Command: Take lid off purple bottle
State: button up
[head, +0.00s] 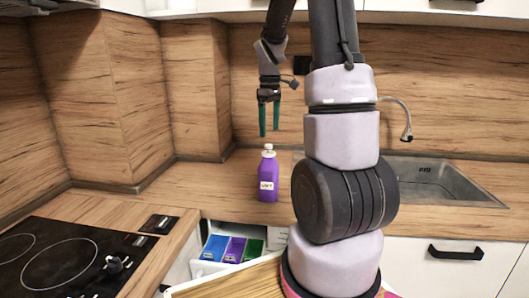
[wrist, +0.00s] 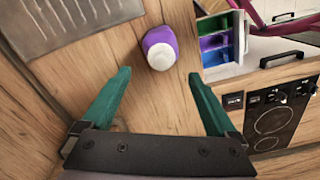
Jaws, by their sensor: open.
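A purple bottle (head: 268,181) with a pale label stands upright on the wooden counter in the head view. Its white lid (head: 269,151) sits on top, with a small knob. My gripper (head: 269,134), with green fingers pointing down, is open and empty just above the lid in that picture. In the wrist view the bottle (wrist: 159,40) shows from above, its white lid (wrist: 162,56) towards me. It lies ahead of the gap between the open fingertips (wrist: 160,82), and nothing is between them.
The sink (head: 430,182) is at the right, with a curved tap (head: 404,125) behind it. A cooktop (head: 65,255) is at the lower left. An open drawer (head: 207,267) below the counter holds blue, purple and green items. Counter left of the bottle is clear.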

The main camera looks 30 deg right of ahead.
aim_at(269, 145)
jog(key=shift+a+f, duration=0.15)
jog(key=shift+f, duration=3.4)
jog(key=c, duration=1.4)
